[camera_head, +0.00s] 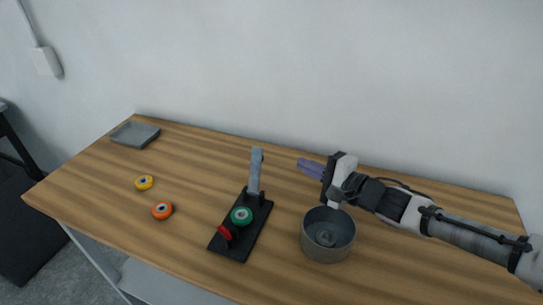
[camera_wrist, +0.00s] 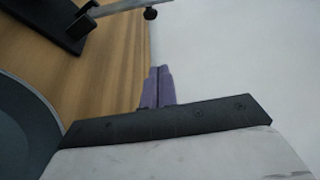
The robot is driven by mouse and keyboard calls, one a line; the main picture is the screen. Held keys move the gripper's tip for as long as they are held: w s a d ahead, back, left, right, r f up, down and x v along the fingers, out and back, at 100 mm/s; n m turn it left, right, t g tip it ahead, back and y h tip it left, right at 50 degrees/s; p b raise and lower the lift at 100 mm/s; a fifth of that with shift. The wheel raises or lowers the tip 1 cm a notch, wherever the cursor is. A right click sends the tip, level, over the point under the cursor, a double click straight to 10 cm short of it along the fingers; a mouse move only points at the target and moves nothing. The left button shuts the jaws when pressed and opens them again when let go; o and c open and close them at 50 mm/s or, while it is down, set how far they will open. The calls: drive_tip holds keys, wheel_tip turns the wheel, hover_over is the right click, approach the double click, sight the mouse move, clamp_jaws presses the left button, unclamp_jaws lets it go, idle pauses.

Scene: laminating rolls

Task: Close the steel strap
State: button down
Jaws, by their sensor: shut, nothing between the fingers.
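The steel strap (camera_head: 256,171) stands upright, raised at the back of a black base (camera_head: 230,245) on the table. A green roll (camera_head: 241,216) and a red knob or roll (camera_head: 225,233) sit on the base in front of the strap. In the wrist view the strap (camera_wrist: 118,8) crosses the top edge, with part of the black base (camera_wrist: 50,22) at the top left. My gripper (camera_head: 302,163) has purple fingers and is shut and empty, right of the strap and apart from it. The fingers also show closed together in the wrist view (camera_wrist: 159,78).
A grey round pot (camera_head: 328,236) stands right of the base, below my wrist; its rim shows in the wrist view (camera_wrist: 40,110). A yellow roll (camera_head: 144,183) and an orange roll (camera_head: 162,210) lie on the left. A grey tray (camera_head: 135,135) is at the far left. A wall is behind.

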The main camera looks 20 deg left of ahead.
sight(257, 170)
drive_tip(key=a+p, duration=0.2)
drive_tip(key=a, duration=0.6)
drive_tip(key=shift+a+p, duration=0.3)
drive_tip(key=shift+a, duration=0.1)
drive_tip(key=shift+s, duration=0.1)
drive_tip(key=shift+n, duration=0.3)
